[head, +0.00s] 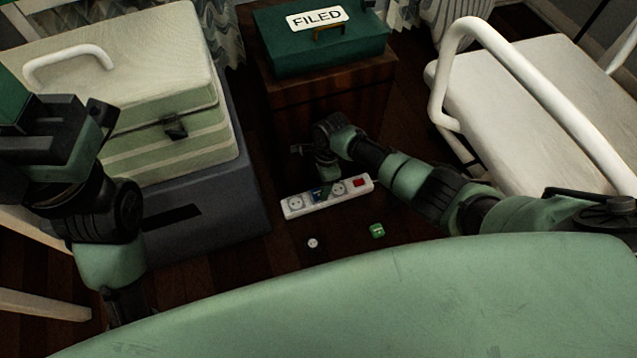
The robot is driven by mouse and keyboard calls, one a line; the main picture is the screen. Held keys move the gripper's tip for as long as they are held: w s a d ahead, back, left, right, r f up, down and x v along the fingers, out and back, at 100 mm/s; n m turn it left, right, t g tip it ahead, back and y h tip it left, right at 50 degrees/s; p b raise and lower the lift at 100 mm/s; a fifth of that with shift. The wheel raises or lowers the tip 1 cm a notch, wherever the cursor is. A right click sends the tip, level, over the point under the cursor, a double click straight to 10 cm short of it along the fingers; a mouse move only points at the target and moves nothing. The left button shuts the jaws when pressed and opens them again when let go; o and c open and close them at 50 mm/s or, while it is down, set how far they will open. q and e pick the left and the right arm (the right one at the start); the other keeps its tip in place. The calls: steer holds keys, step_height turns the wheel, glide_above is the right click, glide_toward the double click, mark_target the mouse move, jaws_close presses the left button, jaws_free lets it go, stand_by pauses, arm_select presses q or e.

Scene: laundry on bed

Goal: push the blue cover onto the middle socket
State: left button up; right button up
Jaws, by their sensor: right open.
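The white power strip (296,209) lies on the dark floor in the head view, with round sockets in a row and a red switch at its right end. The small blue cover (320,193) is at the middle socket, between the two bare outer sockets. Whether it is seated flat or tilted is too small to tell. My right gripper (311,165) is open, just above and behind the strip, close to the blue cover. My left gripper (84,125) is at the left, far from the strip, and its jaws are unclear.
A white round piece (312,243) and a green piece (377,230) lie on the floor before the strip. A wooden cabinet (330,100) with a green "FILED" box (335,50) stands behind.

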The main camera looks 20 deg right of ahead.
steer(key=shift+d+r+p, duration=0.2)
steer(key=shift+r+p, duration=0.5)
steer(key=shift+r, duration=0.75)
steer(key=shift+s, duration=0.1)
